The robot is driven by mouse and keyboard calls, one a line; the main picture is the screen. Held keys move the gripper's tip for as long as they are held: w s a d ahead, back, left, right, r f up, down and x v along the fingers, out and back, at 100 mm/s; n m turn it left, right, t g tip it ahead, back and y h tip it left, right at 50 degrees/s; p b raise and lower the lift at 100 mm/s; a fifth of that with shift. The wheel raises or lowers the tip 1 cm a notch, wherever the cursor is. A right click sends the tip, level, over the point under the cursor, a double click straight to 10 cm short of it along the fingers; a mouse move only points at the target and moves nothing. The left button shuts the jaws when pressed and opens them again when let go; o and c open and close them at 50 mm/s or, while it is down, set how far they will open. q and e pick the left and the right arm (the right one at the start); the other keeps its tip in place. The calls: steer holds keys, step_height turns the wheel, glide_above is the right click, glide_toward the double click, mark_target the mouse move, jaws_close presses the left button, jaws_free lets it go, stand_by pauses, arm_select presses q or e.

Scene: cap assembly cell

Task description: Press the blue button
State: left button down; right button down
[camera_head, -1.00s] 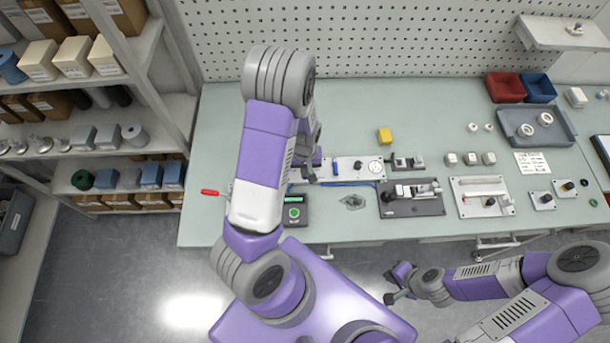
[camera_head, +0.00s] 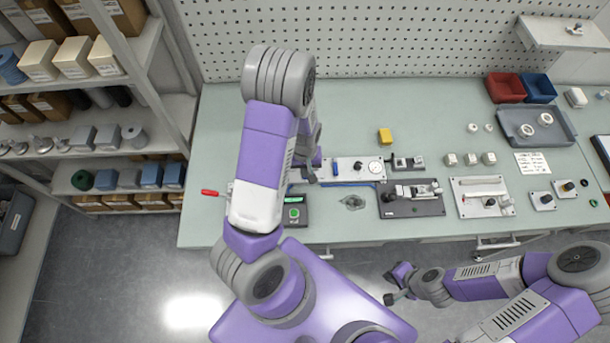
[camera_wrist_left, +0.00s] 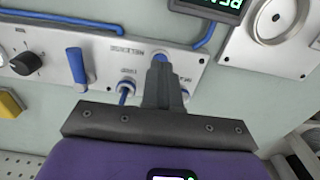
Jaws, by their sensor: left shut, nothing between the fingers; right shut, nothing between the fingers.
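The blue button (camera_wrist_left: 159,56) shows in the left wrist view as a small blue patch on a light grey control panel (camera_wrist_left: 110,72), by an upside-down label. My left gripper (camera_wrist_left: 160,75) is shut and empty, its fingertips over the button and hiding most of it. I cannot tell whether they touch it or whether it is pushed in. In the head view my left gripper (camera_head: 313,176) is at the panel's left part and the button is hidden. My right gripper (camera_head: 394,285) is shut and empty, in front of the bench.
A device with a green display (camera_head: 293,205) and a grey clamp fixture (camera_head: 410,208) stand nearby. A yellow block (camera_head: 385,135) lies behind.

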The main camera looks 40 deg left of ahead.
arm_select(q)
steer(key=shift+f, duration=0.15)
stand_by(0.5)
steer(key=shift+f+b, duration=0.85)
step_height(320, 180, up, 7)
steer(key=p, duration=0.6)
steer(key=shift+r, duration=0.2)
